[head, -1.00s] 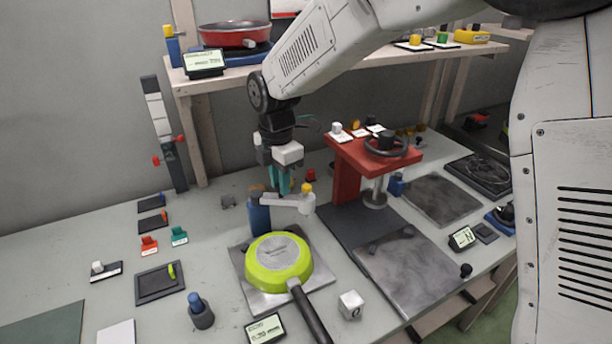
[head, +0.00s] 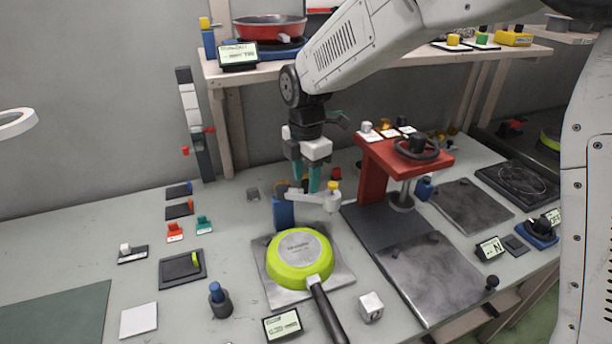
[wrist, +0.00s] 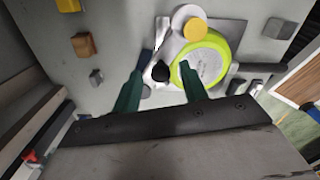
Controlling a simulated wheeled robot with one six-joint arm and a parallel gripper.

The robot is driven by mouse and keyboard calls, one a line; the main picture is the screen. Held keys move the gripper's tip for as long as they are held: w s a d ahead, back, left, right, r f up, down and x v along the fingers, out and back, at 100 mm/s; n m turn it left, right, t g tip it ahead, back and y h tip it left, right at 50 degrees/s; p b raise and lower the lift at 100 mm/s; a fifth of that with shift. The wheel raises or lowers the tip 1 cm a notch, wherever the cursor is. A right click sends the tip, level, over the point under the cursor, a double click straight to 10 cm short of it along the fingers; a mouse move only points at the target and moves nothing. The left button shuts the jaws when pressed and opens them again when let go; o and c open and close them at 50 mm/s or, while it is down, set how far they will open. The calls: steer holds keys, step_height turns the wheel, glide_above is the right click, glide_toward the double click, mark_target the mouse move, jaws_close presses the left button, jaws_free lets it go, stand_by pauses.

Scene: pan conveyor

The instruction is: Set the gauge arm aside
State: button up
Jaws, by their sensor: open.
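The gauge arm (head: 316,198) is a light grey bar on a blue post (head: 284,212), with a yellow knob (head: 334,186) at its right end. It reaches over the back of a metal plate (head: 339,275). A lime-green pan (head: 299,262) lies upside down on that plate, its black handle toward the front. My gripper (head: 307,188) points down just behind and above the gauge arm, with teal fingers apart and nothing between them. In the wrist view my fingers (wrist: 160,88) are spread; the yellow knob (wrist: 195,29) and pan (wrist: 213,62) lie beyond them. Contact with the arm cannot be told.
A red press (head: 372,170) with a black handwheel stands close to the right of my gripper. A display (head: 282,325) and a metal cube (head: 371,307) sit at the front. A shelf (head: 375,63) runs behind.

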mark_target(306, 181)
step_height(306, 181, up, 8)
steer(key=shift+f, duration=0.2)
